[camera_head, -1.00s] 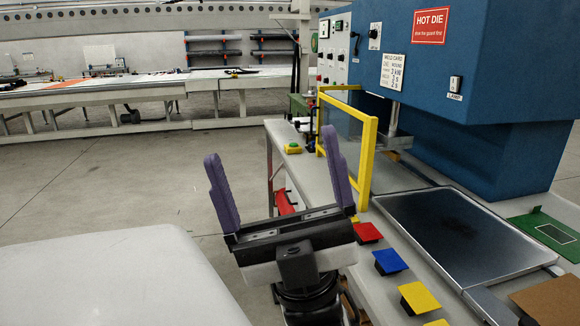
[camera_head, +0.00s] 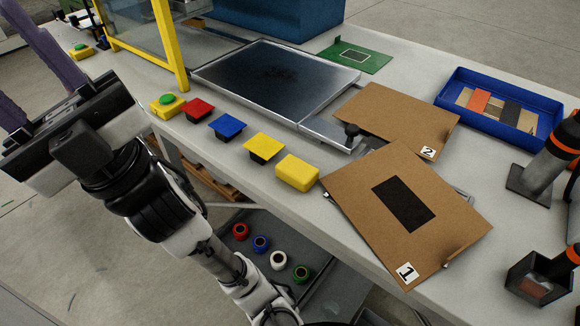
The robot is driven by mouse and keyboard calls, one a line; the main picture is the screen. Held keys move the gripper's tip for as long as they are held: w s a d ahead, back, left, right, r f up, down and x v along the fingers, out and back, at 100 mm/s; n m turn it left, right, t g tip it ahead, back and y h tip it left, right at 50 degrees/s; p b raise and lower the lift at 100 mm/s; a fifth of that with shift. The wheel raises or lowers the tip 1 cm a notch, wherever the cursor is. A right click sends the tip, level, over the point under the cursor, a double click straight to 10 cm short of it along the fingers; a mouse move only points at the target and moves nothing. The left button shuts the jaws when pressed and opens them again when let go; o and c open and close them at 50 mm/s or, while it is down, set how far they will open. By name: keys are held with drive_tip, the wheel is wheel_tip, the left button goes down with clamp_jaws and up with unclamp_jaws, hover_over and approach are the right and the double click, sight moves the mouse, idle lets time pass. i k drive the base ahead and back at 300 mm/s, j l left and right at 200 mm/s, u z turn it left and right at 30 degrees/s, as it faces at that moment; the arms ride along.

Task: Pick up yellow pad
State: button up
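A yellow pad (camera_head: 263,147) on a dark base sits near the front edge of the grey table, in a row with a red pad (camera_head: 199,105) and a blue pad (camera_head: 228,124). A rounded yellow block (camera_head: 297,173) lies just right of the yellow pad. My gripper (camera_head: 18,60) is at the upper left, well to the left of the pads. Its two purple fingers stand wide apart, with nothing seen between them. The finger ends are partly cut off by the picture edge.
A yellow-framed guard (camera_head: 176,50) and a green button box (camera_head: 169,104) stand left of the pads. A dark metal plate (camera_head: 270,75) lies behind them. Brown boards marked 1 (camera_head: 350,190) and 2 (camera_head: 430,120) and a blue tray (camera_head: 448,98) lie to the right.

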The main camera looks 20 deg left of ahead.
sight(300, 175)
drive_tip(key=j+z, duration=0.15)
drive_tip(key=j, duration=0.4)
drive_tip(key=j+z, duration=0.1)
drive_tip(key=j, duration=0.5)
drive_tip(key=k+j+z, duration=0.15)
drive_tip(key=j, duration=0.4)
drive_tip(key=j+z, duration=0.15)
drive_tip(key=j, duration=0.4)
drive_tip(key=k+j+z, duration=0.15)
drive_tip(key=j, duration=0.4)
drive_tip(key=i, duration=0.45)
